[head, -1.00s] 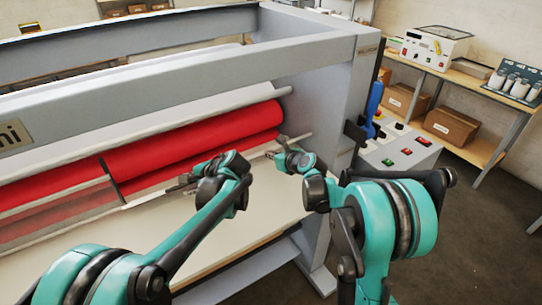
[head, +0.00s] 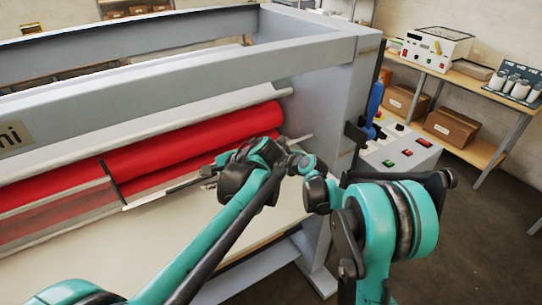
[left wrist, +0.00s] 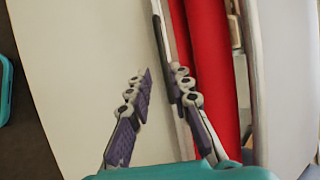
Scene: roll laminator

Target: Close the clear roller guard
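The clear roller guard (head: 70,207) shows in the head view as a see-through panel over the lower red roller at the left, with a dark upright edge strip. A pale bar runs along the front of the rollers. My left gripper (head: 208,174) is in front of the rollers, right of that strip. In the left wrist view the left gripper (left wrist: 162,78) is open, its two fingers apart with nothing seen between them; the right finger overlaps the bar beside the red rollers. My right gripper is mostly hidden behind my left wrist, near the rollers' right end.
The laminator's grey frame (head: 325,85) rises at the right and back. A pale feed table (head: 150,240) lies below my arms. A control box (head: 405,150) with buttons and a blue handle (head: 374,100) are to the right. A wooden shelf (head: 435,70) holds boxes and equipment.

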